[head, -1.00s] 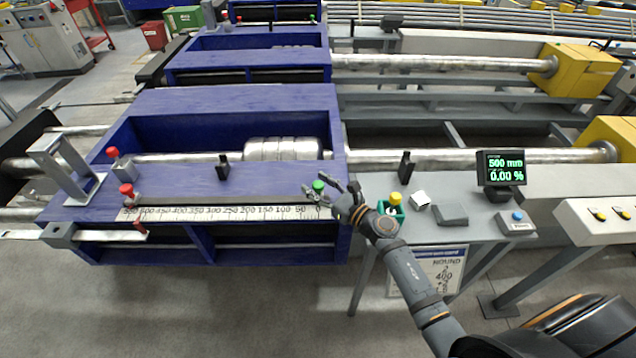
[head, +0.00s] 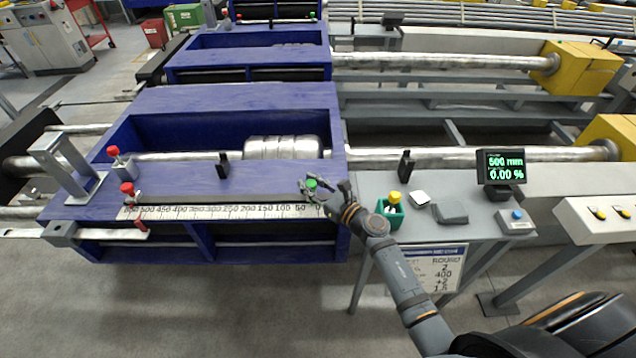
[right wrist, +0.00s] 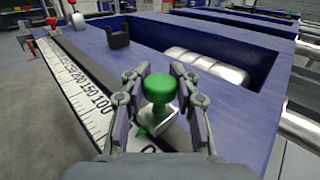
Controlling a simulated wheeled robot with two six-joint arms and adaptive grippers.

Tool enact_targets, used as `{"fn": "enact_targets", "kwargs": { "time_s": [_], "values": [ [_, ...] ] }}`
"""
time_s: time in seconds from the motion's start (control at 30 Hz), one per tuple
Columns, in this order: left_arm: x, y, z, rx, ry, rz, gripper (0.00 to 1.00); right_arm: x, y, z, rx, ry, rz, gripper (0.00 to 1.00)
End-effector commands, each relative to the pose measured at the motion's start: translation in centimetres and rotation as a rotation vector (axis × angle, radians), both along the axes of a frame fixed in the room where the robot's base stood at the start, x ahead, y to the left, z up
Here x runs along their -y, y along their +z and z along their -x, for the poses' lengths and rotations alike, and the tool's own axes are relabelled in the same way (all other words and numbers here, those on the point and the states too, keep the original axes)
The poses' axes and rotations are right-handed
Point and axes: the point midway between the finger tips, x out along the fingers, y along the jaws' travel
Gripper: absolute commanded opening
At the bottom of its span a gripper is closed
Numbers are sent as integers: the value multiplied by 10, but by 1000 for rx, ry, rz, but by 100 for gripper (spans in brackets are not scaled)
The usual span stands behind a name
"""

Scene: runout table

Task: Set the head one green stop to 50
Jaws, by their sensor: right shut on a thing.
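The green stop (right wrist: 160,88) is a green mushroom knob on a pale metal block, on the rail beside the scale of head one. In the head view the green knob (head: 311,183) sits near the 50 mark, at the scale's right end. My right gripper (right wrist: 160,98) is shut on the green stop, with one finger on each side of it. The right gripper also shows in the head view (head: 322,190). The white scale (head: 220,212) has marks rising to the left. The block's exact edge against the marks is hidden by the gripper. My left gripper is not in view.
Red-knobbed stops (head: 127,189) stand at the left end of the blue table (head: 240,105). A black bracket (head: 223,165) stands behind the rail. A display (head: 501,167) reads 500 mm and 0.00 %.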

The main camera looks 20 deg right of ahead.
Motion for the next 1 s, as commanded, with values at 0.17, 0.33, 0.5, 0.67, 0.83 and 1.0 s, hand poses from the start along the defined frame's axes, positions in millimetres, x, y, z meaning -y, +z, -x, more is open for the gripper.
{"fn": "enact_targets", "kwargs": {
  "time_s": [0.17, 0.33, 0.5, 0.67, 0.83, 1.0],
  "values": [
    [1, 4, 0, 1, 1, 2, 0, -25, 0, -5, -4, 5, -6, 0],
    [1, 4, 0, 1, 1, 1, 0, -28, -1, -6, -5, 7, -2, 0],
    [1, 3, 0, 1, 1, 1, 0, -27, -2, -5, -6, 7, -1, 32],
    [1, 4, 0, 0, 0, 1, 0, -27, -1, -6, -5, 6, -2, 53],
    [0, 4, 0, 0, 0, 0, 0, -27, -1, -6, -4, 5, -1, 53],
    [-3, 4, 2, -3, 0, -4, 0, -25, -1, -3, -4, 4, -1, 53]
  ]
}}
